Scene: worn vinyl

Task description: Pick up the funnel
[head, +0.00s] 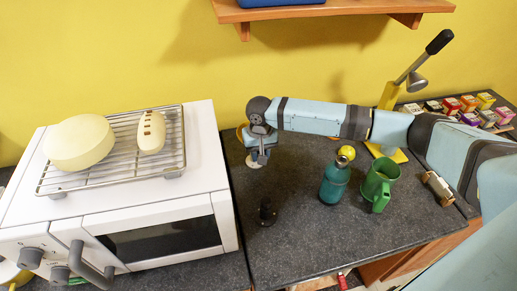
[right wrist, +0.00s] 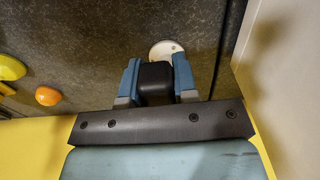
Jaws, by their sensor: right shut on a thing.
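My right gripper (head: 260,152) reaches down over the dark counter, just right of the white oven. In the right wrist view, its two blue fingers (right wrist: 157,82) are closed on a dark, block-like thing (right wrist: 156,78). A pale round disc (right wrist: 166,48) shows just beyond that thing, and I cannot tell whether they are joined. In the head view a pale patch (head: 254,163) shows under the fingers, mostly hidden. No funnel shape is clear, and I cannot tell whether the held thing is the funnel. My left gripper is not in view.
The white oven (head: 215,150) carries a wire rack (head: 175,160) with two cream things on it. A small dark thing (head: 266,212), a teal bottle (head: 333,185), a green mug (head: 379,185) and a yellow lever press (head: 392,97) stand on the counter. A wooden shelf (head: 340,8) hangs above.

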